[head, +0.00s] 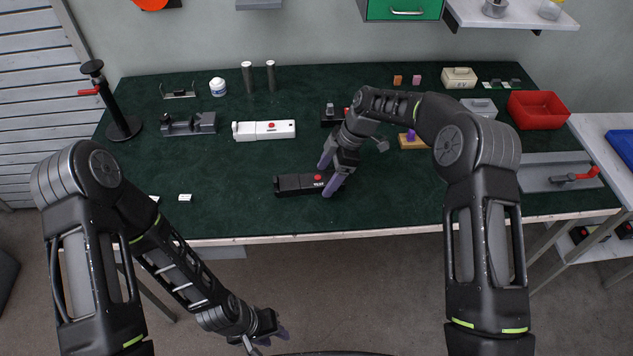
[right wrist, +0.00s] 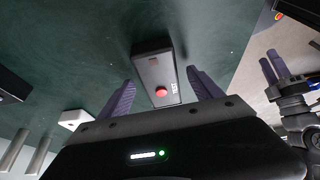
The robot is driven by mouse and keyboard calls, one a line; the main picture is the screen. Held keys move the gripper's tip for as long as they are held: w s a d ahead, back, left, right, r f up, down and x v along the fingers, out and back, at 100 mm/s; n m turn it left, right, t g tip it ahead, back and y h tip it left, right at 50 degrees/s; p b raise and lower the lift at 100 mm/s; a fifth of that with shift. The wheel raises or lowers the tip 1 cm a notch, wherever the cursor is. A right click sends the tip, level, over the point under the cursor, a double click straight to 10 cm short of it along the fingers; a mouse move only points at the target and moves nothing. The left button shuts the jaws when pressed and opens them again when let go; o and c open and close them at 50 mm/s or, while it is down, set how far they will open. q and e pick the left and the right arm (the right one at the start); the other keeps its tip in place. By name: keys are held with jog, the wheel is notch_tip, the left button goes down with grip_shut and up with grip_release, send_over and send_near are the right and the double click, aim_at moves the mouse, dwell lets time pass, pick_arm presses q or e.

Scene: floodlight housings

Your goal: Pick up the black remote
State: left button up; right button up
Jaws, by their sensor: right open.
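The black remote (head: 297,184) lies on the dark green table near its front edge. In the right wrist view the two fingers (right wrist: 160,90) stand on either side of the remote, with gaps visible. My left gripper (head: 268,340) hangs below the table's front edge, far from the remote; its opening is too unclear to judge.
A white box with a red button (head: 263,130) lies behind the remote, and another dark device (head: 332,115) stands behind my right gripper. A wooden block with a purple part (head: 411,141) sits to the right. A red bin (head: 538,108) is at the far right. The table's front left is mostly clear.

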jog(key=c, duration=1.5)
